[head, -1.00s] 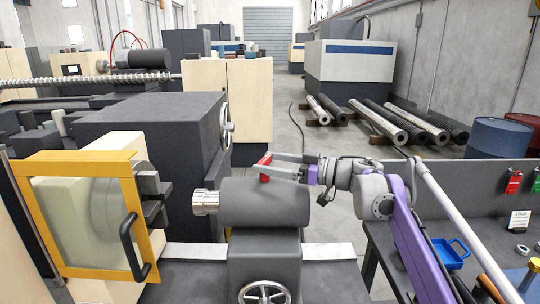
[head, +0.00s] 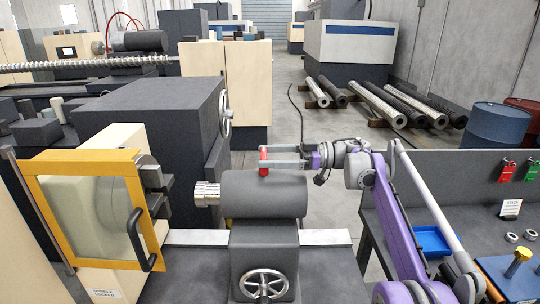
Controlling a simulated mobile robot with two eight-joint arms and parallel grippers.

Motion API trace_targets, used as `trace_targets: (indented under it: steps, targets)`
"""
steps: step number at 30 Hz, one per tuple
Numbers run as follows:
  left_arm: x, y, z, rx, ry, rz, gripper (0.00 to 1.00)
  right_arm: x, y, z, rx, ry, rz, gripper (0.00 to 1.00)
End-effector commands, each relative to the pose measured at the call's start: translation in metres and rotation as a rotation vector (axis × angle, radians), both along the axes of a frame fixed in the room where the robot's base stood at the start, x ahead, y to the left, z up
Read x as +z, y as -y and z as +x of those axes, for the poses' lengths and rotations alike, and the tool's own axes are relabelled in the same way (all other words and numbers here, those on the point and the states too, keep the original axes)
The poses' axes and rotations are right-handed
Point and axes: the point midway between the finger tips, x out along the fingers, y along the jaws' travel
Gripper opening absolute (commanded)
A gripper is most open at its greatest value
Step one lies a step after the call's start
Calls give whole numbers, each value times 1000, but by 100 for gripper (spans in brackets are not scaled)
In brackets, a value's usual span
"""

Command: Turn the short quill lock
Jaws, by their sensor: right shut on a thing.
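The short quill lock (head: 263,163) is a small red lever on top of the dark grey tailstock body (head: 262,195), in the middle of the head view. My right gripper (head: 267,158) reaches in from the right, and its two pale fingers are shut on the red lever. The lever looks upright in the picture, and the fingers hide part of it. A ribbed silver quill (head: 206,194) sticks out of the tailstock's left end. My left gripper is not in view.
A yellow-framed guard with a black handle (head: 140,245) stands at the left. Handwheels are on the tailstock front (head: 264,284) and the grey headstock-like block (head: 226,109). A workbench with a blue tray (head: 435,241) is at the right.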

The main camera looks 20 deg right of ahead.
Motion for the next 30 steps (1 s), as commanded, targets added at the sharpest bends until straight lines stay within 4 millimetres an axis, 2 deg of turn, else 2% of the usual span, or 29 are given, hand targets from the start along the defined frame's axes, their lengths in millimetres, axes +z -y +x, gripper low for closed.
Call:
trace_targets:
  steps: [5, 6, 7, 17, 20, 30]
  targets:
    - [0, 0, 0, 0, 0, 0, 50, 0, 0, 0, 1, 1, 2, 32]
    - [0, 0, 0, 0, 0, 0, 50, 0, 0, 0, 1, 1, 2, 93]
    - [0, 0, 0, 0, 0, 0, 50, 0, 0, 0, 1, 1, 2, 98]
    - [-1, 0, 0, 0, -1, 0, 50, 0, 4, -1, -1, 0, 1, 100]
    - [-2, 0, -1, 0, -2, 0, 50, 0, 17, -4, -4, 0, 1, 100]
    - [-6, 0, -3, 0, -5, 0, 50, 0, 81, -22, -2, 0, 1, 100]
